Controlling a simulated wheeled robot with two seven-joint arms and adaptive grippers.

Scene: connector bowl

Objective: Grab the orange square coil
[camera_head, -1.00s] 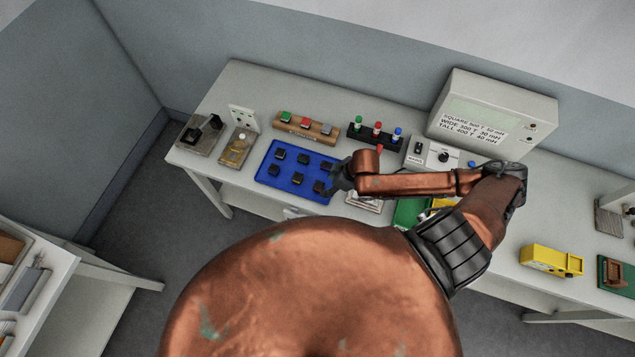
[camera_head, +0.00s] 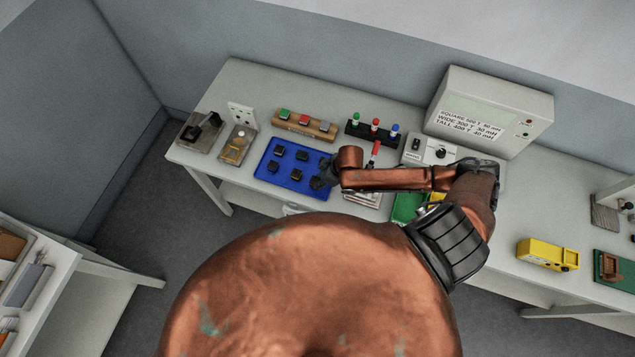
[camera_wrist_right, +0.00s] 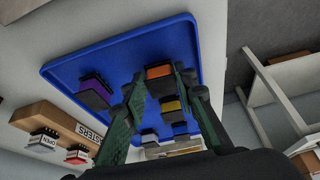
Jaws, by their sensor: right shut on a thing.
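The orange square coil (camera_wrist_right: 159,71) is a small dark block with an orange band, in the right wrist view over the blue tray (camera_wrist_right: 60,72). My right gripper (camera_wrist_right: 159,78) is shut on it, with one green finger on each side. In the head view my right gripper (camera_head: 322,178) is at the right part of the blue tray (camera_head: 262,170) and hides the coil there. I cannot tell whether the coil still touches the tray. A purple coil (camera_wrist_right: 94,90) and a yellow coil (camera_wrist_right: 172,106) lie near it. My left gripper is not in view.
Several dark coils (camera_head: 302,154) lie on the tray. Behind it stand a wooden holder (camera_head: 305,126) with coloured blocks and a black rack (camera_head: 372,133). A large labelled box (camera_head: 490,110) stands at the back right. A yellow device (camera_head: 540,254) is further right.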

